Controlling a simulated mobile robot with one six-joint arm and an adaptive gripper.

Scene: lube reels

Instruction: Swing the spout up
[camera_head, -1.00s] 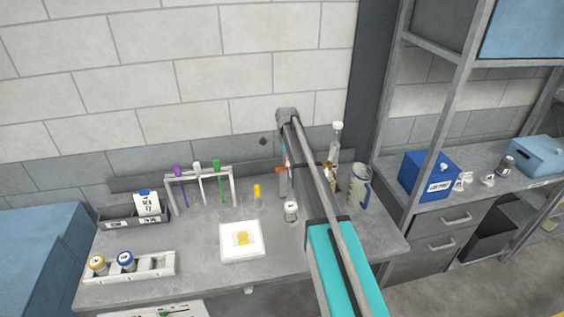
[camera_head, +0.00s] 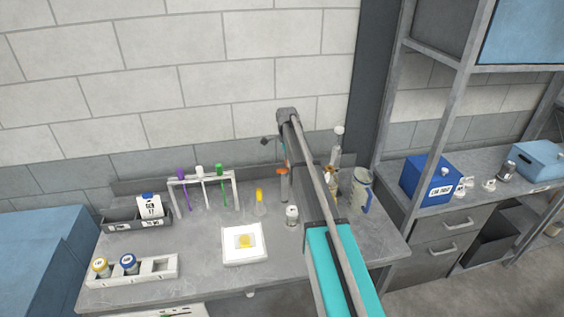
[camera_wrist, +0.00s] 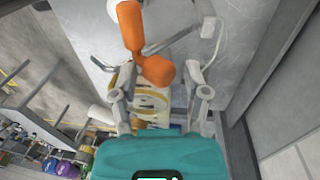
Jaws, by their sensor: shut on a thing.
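In the wrist view, an orange arm-like piece (camera_wrist: 133,32), which looks like the spout, runs down to a rounded end. That rounded end lies between my gripper's fingers (camera_wrist: 158,76), which stay apart on either side of it. I take the gripper as shut on this piece, though the contact itself is not clear. Pale, clear and yellowish parts show behind the fingers. In the head view, my arm hides the gripper and most of what it holds. An amber part (camera_head: 329,186) shows just right of my arm.
A pale jug with a blue handle (camera_head: 360,190) stands right of my arm. To the left are a capped jar (camera_head: 292,215), a white square tray (camera_head: 230,256), a rack with coloured-top sticks (camera_head: 236,190) and a jar holder (camera_head: 92,277). A wall closes the back.

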